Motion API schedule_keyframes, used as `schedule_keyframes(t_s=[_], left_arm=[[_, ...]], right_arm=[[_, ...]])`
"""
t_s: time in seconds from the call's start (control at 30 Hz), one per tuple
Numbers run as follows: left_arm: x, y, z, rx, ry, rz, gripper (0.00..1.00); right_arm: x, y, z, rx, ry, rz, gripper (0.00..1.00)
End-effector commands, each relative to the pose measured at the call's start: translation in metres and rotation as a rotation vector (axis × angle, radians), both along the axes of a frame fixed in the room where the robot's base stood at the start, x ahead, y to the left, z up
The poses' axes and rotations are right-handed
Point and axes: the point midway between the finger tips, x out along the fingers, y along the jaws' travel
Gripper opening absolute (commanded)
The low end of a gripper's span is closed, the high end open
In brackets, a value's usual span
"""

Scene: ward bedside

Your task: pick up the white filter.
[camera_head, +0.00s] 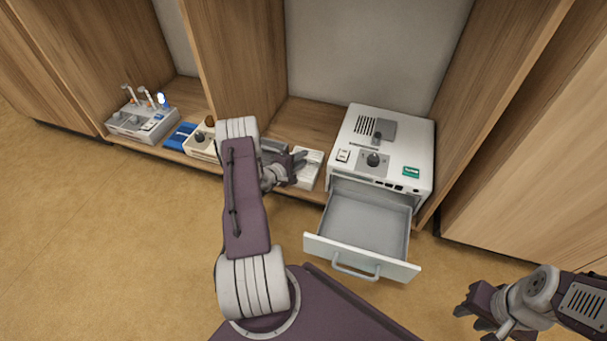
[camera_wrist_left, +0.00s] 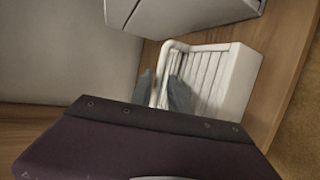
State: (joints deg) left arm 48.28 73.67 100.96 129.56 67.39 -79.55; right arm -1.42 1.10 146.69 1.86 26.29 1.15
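A white ribbed rack (camera_wrist_left: 228,75) stands on the wooden shelf and also shows in the head view (camera_head: 310,170). A thin white piece with a rounded corner (camera_wrist_left: 166,60), which looks like the filter, stands at its left edge in the left wrist view. My left gripper (camera_head: 294,165) is at the rack. In the wrist view its two grey fingertips (camera_wrist_left: 162,90) are apart, with the white piece's edge between them; I cannot tell whether they touch it. My right gripper (camera_head: 468,312) is empty at the lower right, fingers apart, far from the rack.
A white device (camera_head: 410,150) with a knob stands right of the rack, its empty drawer (camera_head: 365,222) pulled out. Left on the shelf are a grey unit with upright probes (camera_head: 140,122), a blue item (camera_head: 181,136) and a cream box (camera_head: 200,145). Wooden partitions flank the shelf.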

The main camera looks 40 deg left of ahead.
Motion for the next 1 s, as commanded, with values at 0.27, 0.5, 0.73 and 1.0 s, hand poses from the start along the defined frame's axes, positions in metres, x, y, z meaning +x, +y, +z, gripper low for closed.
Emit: schedule_keyframes(t_s=[0.27,0.5,0.73,1.0], left_arm=[[0.0116,-0.0003,-0.0023,-0.001,0.000,0.000,0.22],[0.0113,-0.0004,-0.0026,-0.001,0.000,0.000,0.00],[0.0111,-0.0004,-0.0029,-0.001,0.001,0.000,0.00],[0.0110,-0.0005,-0.0030,-0.001,0.001,0.000,0.00]], right_arm=[[0.0002,0.0001,-0.0085,0.000,0.000,0.000,0.32],[0.0002,0.0000,-0.0084,0.000,-0.001,0.000,0.32],[0.0002,0.0001,-0.0084,0.000,-0.001,0.000,0.32],[0.0001,0.0000,-0.0085,0.000,0.000,0.000,0.32]])
